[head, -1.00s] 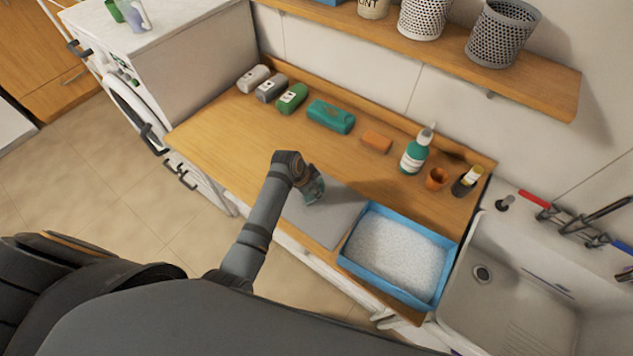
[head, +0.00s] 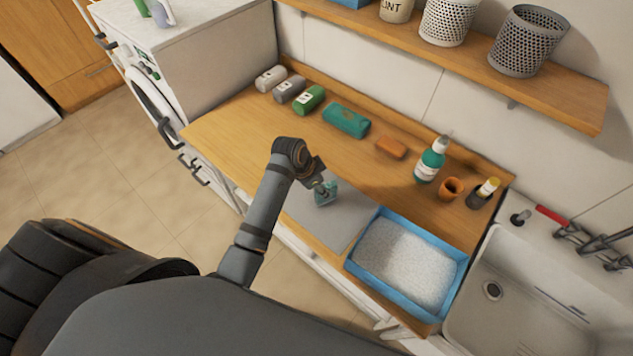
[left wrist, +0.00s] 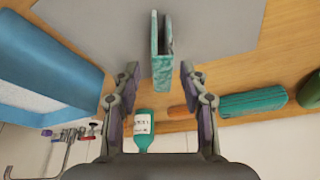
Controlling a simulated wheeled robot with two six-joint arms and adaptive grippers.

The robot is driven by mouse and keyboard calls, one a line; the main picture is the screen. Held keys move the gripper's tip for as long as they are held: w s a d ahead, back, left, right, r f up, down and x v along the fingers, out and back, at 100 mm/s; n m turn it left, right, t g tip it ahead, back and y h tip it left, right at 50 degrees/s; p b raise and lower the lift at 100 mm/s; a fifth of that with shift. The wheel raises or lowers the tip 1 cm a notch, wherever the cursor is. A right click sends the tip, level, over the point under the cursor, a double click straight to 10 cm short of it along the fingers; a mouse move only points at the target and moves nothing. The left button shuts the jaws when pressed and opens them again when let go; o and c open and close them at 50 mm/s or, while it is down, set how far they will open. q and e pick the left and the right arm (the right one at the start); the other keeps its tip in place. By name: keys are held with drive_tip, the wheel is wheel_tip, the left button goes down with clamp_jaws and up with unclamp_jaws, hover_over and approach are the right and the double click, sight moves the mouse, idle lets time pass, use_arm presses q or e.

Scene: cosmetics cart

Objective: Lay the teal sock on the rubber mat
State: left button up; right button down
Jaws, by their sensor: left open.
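The teal sock (head: 326,196) is a folded teal piece at the grey rubber mat (head: 340,225), near its back left part. In the left wrist view the sock (left wrist: 160,60) shows as a narrow folded strip against the mat (left wrist: 225,25). My left gripper (head: 322,187) is just above the sock. In the left wrist view my left gripper (left wrist: 160,78) is open, with a finger on each side of the sock's near end and a gap on both sides. My right gripper is not in view.
A blue tray of white granules (head: 376,222) stands right of the mat, beside the sink (head: 520,290).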

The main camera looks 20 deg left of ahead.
use_arm(q)
drive_tip(key=v, duration=0.5)
drive_tip(key=shift+s+a+r+b, duration=0.1)
drive_tip(key=shift+r+b, duration=0.2)
drive_tip(key=shift+b, duration=0.05)
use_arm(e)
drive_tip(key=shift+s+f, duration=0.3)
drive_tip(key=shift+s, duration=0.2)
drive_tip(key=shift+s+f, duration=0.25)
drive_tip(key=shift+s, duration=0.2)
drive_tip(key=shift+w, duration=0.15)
